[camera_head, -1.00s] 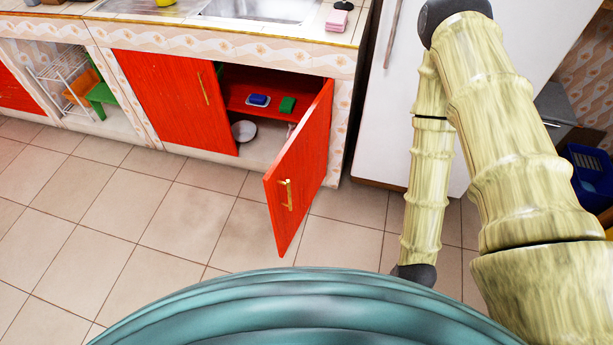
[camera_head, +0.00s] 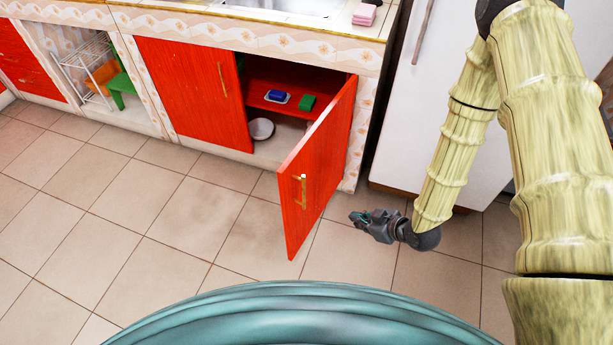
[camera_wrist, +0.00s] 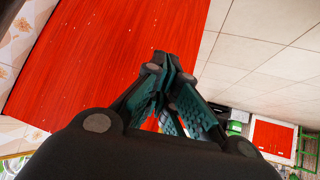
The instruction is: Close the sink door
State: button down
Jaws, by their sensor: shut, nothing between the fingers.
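The red sink door (camera_head: 318,165) stands open, swung out from the right side of the cabinet under the sink, with a brass handle (camera_head: 304,190) on its outer face. In the wrist view the gripper (camera_wrist: 165,62) points toward the red door surface (camera_wrist: 95,50), which fills the upper left. The left red door (camera_head: 196,92) of the cabinet is closed.
Inside the cabinet are a blue item (camera_head: 277,95), a green item (camera_head: 307,102) and a white bowl (camera_head: 262,129). A white fridge (camera_head: 445,110) stands to the right, behind my arm. The tiled floor (camera_head: 170,225) in front of the cabinet is clear.

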jog(key=w+a+r+n+g+y+b, duration=0.1)
jog(key=w+a+r+n+y+b, duration=0.55)
jog(key=w+n, duration=0.4)
jog(key=s+d+r+n+g+y+b, duration=0.1)
jog(key=d+r+n+g+y+b, duration=0.2)
jog(key=n+g, duration=0.45)
jog(key=s+r+n+g+b, duration=0.15)
jog(key=r+n+g, duration=0.3)
jog(key=n, duration=0.65)
jog(key=b, duration=0.1)
send_near(286, 173)
jog(key=s, duration=0.4)
jog(key=shift+t, duration=0.3)
jog(key=shift+w+a+r+b, duration=0.15)
jog(key=shift+w+a, duration=0.2)
jog(key=shift+a, duration=0.35)
jog(key=shift+w+a+f+b, duration=0.1)
jog(key=shift+w+a, duration=0.25)
jog(key=shift+a, duration=0.3)
jog(key=shift+w+a+r+b, duration=0.15)
jog(key=shift+w+a, duration=0.2)
jog(key=shift+a, duration=0.35)
